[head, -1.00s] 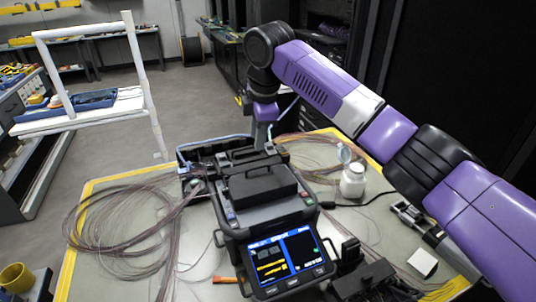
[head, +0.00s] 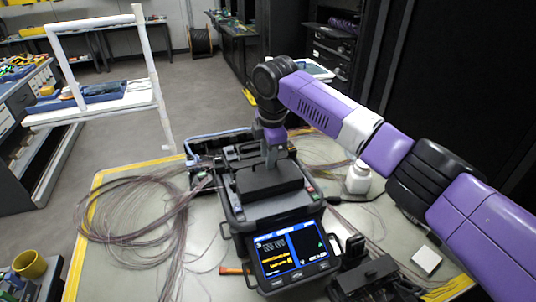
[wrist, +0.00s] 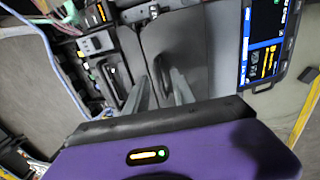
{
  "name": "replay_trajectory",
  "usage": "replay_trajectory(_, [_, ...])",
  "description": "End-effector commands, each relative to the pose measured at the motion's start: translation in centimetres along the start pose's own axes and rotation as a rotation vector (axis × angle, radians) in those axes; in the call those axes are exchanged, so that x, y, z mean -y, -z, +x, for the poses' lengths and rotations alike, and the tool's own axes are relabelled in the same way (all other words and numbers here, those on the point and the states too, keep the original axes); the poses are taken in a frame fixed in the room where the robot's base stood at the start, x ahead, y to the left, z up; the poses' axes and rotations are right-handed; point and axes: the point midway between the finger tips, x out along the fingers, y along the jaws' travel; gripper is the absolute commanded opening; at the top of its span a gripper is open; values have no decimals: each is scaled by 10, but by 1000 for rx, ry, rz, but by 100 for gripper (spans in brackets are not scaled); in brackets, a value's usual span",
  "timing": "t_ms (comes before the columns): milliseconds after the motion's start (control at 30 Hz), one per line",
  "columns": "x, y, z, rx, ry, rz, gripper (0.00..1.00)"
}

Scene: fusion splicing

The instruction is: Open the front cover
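The fusion splicer (head: 233,222) stands on the table with its screen lit. Its dark front cover (head: 268,179) lies shut on top; the cover also shows in the wrist view (wrist: 197,58). A black loop handle (wrist: 166,68) stands on the cover. My gripper (head: 272,158) points down over the cover. In the wrist view its two grey fingers (wrist: 160,82) are apart, with the handle near their tips and seemingly between them. I cannot tell whether either finger touches the handle. In the head view the gripper mostly hides it.
Loops of thin fibre (head: 125,215) lie left of the splicer. A white bottle (head: 358,179) stands to its right. A black device (head: 372,280) is at the front right, with a white block (head: 426,259) beyond it. An open tray of parts (head: 205,150) sits behind the splicer.

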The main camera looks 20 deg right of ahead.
Motion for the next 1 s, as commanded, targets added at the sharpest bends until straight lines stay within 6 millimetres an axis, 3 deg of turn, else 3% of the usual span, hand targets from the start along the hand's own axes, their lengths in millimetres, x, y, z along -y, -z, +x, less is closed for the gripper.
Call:
replay_trajectory(133, [0,0,0,0,0,0,28])
replay_trajectory(267, [0,0,0,0,0,0,2])
replay_trajectory(300, [0,0,0,0,0,0,0])
replay_trajectory(1000, [0,0,0,0,2,0,0])
